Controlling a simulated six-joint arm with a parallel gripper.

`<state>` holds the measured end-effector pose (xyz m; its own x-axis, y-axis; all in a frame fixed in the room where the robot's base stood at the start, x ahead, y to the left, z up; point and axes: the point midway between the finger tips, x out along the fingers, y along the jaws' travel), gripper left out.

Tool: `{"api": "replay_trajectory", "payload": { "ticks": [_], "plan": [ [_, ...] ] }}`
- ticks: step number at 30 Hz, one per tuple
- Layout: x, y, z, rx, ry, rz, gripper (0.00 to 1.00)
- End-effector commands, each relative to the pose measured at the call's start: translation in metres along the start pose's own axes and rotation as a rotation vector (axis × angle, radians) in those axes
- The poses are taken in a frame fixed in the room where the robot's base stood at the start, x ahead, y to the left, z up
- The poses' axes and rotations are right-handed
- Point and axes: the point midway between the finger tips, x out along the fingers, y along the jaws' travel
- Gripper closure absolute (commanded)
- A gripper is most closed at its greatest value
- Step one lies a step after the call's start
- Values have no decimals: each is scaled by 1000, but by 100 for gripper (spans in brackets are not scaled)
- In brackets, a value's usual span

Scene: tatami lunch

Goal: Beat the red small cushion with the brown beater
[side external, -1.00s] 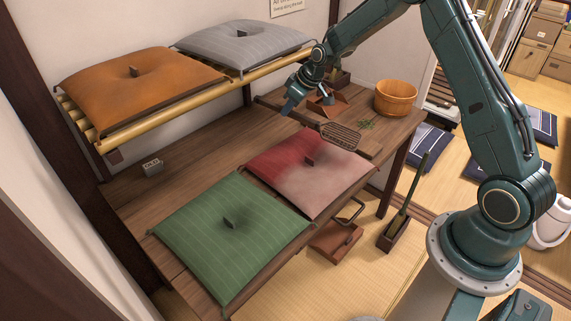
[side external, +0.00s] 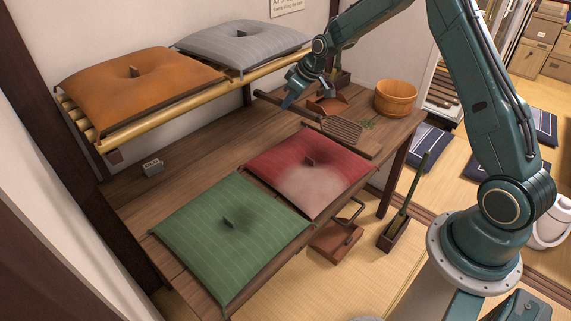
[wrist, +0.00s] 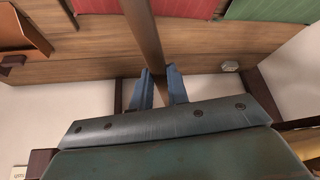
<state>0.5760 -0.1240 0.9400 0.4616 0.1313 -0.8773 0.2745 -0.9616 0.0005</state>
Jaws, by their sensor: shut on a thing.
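The red small cushion (side external: 325,163) lies on the wooden bench beside the green one. A pale, dusty-looking patch covers its near part; the far part is clear red. My gripper (side external: 289,100) is shut on the handle of the brown beater (side external: 343,128), behind the cushion. The beater's lattice head is beyond the cushion's far edge and apart from it. In the wrist view the handle (wrist: 143,35) runs up from between my blue fingers (wrist: 158,86), and an edge of the red cushion (wrist: 185,8) shows at the top. The beater's head is out of that view.
Orange (side external: 140,88) and grey (side external: 240,42) cushions lie on a bamboo rack (side external: 135,132) above the bench. A wooden bucket (side external: 396,98) stands at the far right.

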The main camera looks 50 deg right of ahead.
Motion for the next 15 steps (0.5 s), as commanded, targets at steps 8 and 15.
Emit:
{"api": "replay_trajectory", "payload": {
  "ticks": [8,15],
  "plan": [
    [-22,0,-12,1,0,-1,100],
    [-20,0,-11,1,-1,-1,100]
  ]
}}
